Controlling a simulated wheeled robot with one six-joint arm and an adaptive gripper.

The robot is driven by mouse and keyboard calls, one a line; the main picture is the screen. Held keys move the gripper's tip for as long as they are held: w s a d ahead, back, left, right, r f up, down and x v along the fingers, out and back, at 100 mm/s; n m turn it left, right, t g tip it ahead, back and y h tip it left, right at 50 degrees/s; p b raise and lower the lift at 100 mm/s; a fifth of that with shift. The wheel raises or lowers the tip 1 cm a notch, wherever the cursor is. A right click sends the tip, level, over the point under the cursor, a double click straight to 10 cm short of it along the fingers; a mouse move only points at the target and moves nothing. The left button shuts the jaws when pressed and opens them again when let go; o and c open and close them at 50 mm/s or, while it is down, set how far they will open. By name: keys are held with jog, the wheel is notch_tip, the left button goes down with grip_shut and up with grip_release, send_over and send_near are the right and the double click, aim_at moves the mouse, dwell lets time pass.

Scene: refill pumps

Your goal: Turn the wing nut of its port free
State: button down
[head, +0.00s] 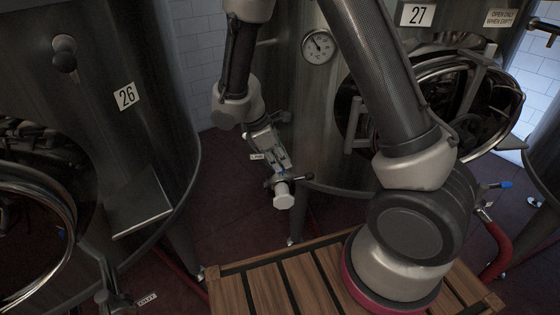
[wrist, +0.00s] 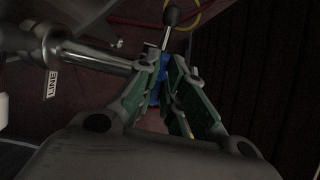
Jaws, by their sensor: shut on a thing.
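My gripper (head: 277,163) reaches down in front of tank 27, at a small fitting. In the wrist view its two green-padded fingers (wrist: 160,90) close on a blue part (wrist: 157,88), mostly hidden between them. I cannot tell for sure whether this blue part is the wing nut. A thin metal rod with a black knob (wrist: 172,16) sticks out just beyond the fingertips. The black knob (head: 309,176) also shows in the head view, beside a pale faceted cap (head: 283,198) below the fingers. The port itself is mostly hidden by the gripper.
A metal pipe (wrist: 95,55) runs close left of the fingers, with a "LINE" tag (wrist: 53,81) below it. Tank 26 (head: 150,110) stands left and tank 27 (head: 300,85) behind, with a gauge (head: 319,46). A slatted wooden platform (head: 268,285) lies below.

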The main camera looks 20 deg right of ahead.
jog(key=c, duration=1.5)
grip_release()
jog(key=v, duration=1.2)
